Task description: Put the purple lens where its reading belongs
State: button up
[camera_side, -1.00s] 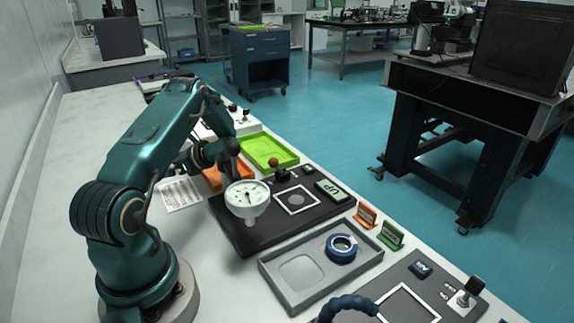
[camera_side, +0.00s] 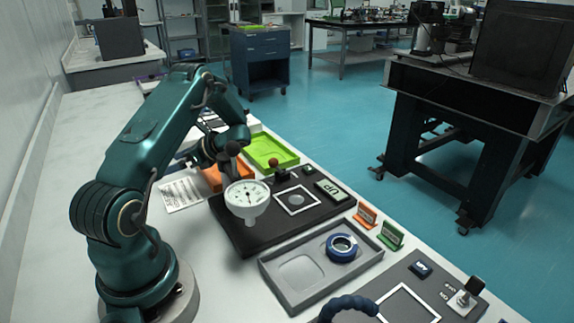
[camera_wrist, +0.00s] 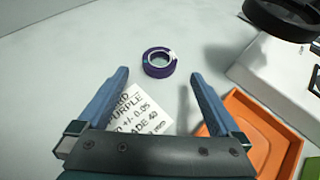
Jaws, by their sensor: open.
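The purple lens (camera_wrist: 149,70), a dark purple ring with a pale inner rim, lies on the white bench in the wrist view. It appears between and just beyond the tips of my gripper (camera_wrist: 158,76), which is open and empty. In the side view I cannot make out the lens; my arm covers part of the far bench. A printed card (camera_wrist: 130,110) reading PURPLE, +/- 0.05 lies under the gripper; it also shows in the side view (camera_side: 183,194). A white dial gauge (camera_side: 247,196) stands at the dark platform (camera_side: 240,236), which has a display reading UP (camera_side: 333,190).
An orange tray (camera_wrist: 266,130) and a green tray (camera_side: 270,152) stand beyond the platform. A grey tray (camera_side: 285,288) holds a blue ring (camera_side: 341,247). Orange (camera_side: 366,215) and green (camera_side: 391,235) signs stand nearby. A black round part (camera_wrist: 285,18) overhangs at the wrist view's upper right.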

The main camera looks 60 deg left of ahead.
jog(key=shift+s+a+r+m+t+h, duration=0.2)
jog(key=shift+s+a+m+t+h, duration=0.05)
jog(key=shift+s+t, duration=0.25)
jog(key=shift+s+a+r+m+t+h, duration=0.15)
jog(key=shift+s+a+m+t+h, duration=0.1)
jog(key=shift+s+t, duration=0.25)
jog(key=shift+s+r+m+t+h, duration=0.1)
jog(key=shift+s+m+t+h, duration=0.25)
jog(key=shift+t, duration=0.55)
jog(key=shift+x, duration=2.45)
jog(key=shift+w+a, duration=0.1)
jog(key=shift+c, duration=0.3)
jog(key=c, duration=1.4)
